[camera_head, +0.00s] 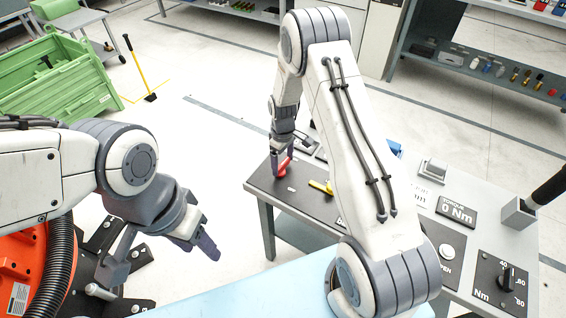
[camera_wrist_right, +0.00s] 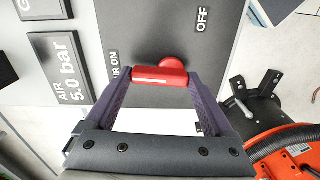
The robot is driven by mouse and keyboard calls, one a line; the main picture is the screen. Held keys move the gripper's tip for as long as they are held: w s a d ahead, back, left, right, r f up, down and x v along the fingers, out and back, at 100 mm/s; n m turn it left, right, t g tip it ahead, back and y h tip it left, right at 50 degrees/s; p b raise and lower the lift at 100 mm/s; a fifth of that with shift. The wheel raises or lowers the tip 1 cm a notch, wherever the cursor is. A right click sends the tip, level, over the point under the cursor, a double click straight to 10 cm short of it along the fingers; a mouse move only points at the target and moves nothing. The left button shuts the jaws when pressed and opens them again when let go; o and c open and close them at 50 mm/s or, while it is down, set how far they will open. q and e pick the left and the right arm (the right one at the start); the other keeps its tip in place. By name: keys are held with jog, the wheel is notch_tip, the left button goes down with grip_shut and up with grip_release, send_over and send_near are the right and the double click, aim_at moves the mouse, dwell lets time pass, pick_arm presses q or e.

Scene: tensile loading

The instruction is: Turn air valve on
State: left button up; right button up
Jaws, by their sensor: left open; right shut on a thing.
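The red air valve handle (camera_wrist_right: 160,75) sits on a dark panel (camera_wrist_right: 193,38) marked "AIR ON" at the left and "OFF" at the right in the right wrist view. The handle's bar points toward the "AIR ON" side. My right gripper (camera_wrist_right: 158,82) is shut on the handle, one finger at each end of the bar. In the head view, my right gripper (camera_head: 281,165) reaches down to the red handle (camera_head: 284,167) at the table's far left. My left gripper (camera_head: 199,246) is open and empty, away from the table at the lower left.
A yellow handle (camera_head: 320,187) lies right of the red one on the panel. An "AIR 5.0 bar" display (camera_wrist_right: 58,67) stands beside the panel. A torque display (camera_head: 456,212) and a dial (camera_head: 506,280) are at the right. A green crate (camera_head: 65,85) is at the far left.

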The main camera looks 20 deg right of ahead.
aim_at(281, 164)
jog(key=shift+n, duration=0.5)
jog(key=o, duration=1.1)
notch_tip(281, 164, up, 11)
jog(key=shift+f+b, duration=0.2)
jog(key=shift+b, duration=0.45)
jog(key=s+a+r, duration=0.9)
jog(key=s+a, duration=0.1)
jog(key=a, duration=0.2)
jog(key=shift+m+y, duration=0.3)
jog(key=shift+y, duration=0.2)
jog(key=s+a+r, duration=0.1)
jog(key=s, duration=0.6)
jog(key=s+a+r, duration=0.2)
jog(key=s, duration=0.5)
jog(key=s+a+r, duration=0.1)
jog(key=s, duration=0.6)
jog(key=shift+s+a+r, duration=0.1)
jog(key=shift+a+r, duration=0.05)
